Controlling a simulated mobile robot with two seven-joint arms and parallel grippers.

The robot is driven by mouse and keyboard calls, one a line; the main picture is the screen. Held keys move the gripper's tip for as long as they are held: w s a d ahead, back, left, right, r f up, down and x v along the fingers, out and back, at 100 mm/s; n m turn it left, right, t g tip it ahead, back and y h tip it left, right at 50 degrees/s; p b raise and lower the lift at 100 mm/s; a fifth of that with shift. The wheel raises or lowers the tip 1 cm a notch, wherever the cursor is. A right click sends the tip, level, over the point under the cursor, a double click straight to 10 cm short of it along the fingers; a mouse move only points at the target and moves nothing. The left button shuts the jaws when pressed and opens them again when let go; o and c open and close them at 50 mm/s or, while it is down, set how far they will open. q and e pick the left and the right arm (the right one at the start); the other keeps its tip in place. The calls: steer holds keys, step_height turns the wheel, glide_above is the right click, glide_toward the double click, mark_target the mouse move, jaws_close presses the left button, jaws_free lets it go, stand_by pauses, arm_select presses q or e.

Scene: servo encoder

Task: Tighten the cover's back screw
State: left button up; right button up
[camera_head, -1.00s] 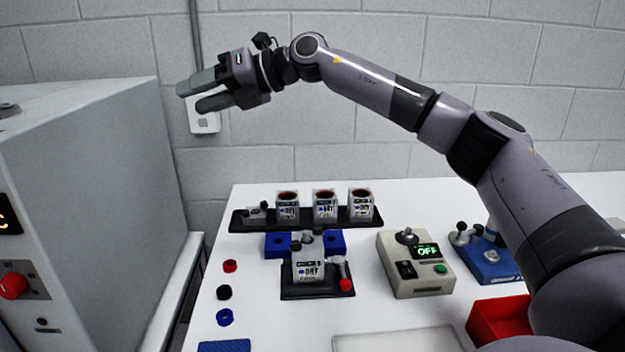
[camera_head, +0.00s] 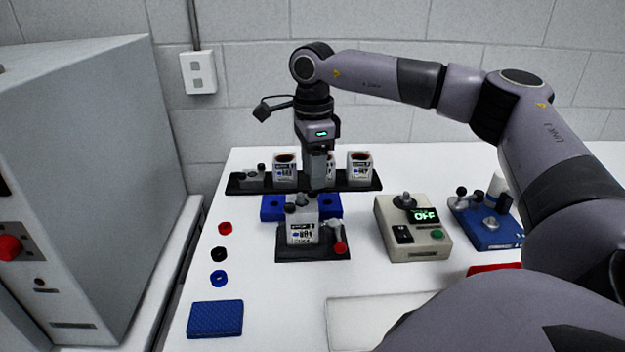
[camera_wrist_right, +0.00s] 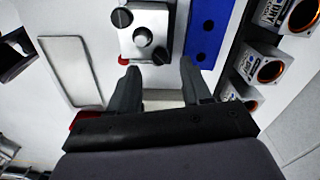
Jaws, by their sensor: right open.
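The servo (camera_head: 303,233), a white labelled box, stands in a black fixture (camera_head: 313,253). In the right wrist view its cover (camera_wrist_right: 150,18) is a light plate with a round grey shaft (camera_wrist_right: 143,37) between two dark screw heads. The front screw (camera_wrist_right: 122,18) lies at the upper left. The back screw (camera_wrist_right: 163,57) lies at the lower right, between and just beyond my fingertips. My right gripper (camera_head: 317,188) points down behind and above the servo; it also shows in the wrist view (camera_wrist_right: 158,68), open and empty. I cannot tell the screws' tightness. My left gripper is out of view.
Coloured rings (camera_head: 219,278) and a blue pad (camera_head: 215,319) lie left.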

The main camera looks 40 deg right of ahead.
mark_target(313, 192)
steer(key=shift+f, duration=1.65)
jaws_close()
steer(key=shift+m, duration=0.3)
steer(key=m+p, duration=0.1)
steer(key=m, duration=0.3)
steer(key=shift+r+m+p, duration=0.1)
steer(key=shift+m+p, duration=0.5)
steer(key=shift+m, duration=1.7)
jaws_free()
